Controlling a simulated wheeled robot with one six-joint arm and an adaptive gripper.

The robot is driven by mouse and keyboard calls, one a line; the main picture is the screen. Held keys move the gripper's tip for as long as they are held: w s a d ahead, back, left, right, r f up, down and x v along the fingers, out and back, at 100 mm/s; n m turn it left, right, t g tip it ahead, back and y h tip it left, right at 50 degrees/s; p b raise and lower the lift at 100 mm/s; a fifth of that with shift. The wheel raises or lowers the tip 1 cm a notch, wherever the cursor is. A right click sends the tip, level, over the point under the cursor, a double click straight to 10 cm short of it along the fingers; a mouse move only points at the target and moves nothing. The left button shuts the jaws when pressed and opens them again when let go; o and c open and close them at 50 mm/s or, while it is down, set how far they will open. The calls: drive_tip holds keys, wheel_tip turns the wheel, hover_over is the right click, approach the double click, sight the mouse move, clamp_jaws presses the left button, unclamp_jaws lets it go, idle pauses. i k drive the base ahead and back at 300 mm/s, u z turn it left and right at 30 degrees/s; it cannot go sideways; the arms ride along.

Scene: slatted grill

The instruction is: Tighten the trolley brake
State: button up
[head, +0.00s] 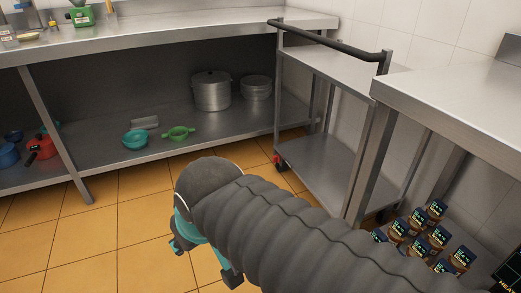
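The metal trolley (326,166) stands in the corner between two steel counters. It has a black push handle (330,39) at the top and flat upper and lower shelves. A red brake part (281,163) shows at the caster under its near left leg; its exact position, pressed or raised, is too small to tell. My gripper (206,262) is low in front, over the tiled floor, left of and nearer than the caster. Its two dark fingers are spread apart with nothing seen between them. My ribbed arm hides part of the floor and the trolley's lower front.
A steel counter (130,33) runs along the back left, its lower shelf holding pots (211,92), a teal bowl (135,139) and a green strainer (178,133). Another counter (455,95) is at the right, with several small jars (437,209) below. The orange floor (120,225) at left is clear.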

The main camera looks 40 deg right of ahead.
sight(276, 158)
drive_tip(key=z, duration=0.45)
drive_tip(key=i, duration=1.45)
drive_tip(key=z, duration=1.7)
drive_tip(key=i, duration=0.75)
drive_tip(key=z, duration=0.75)
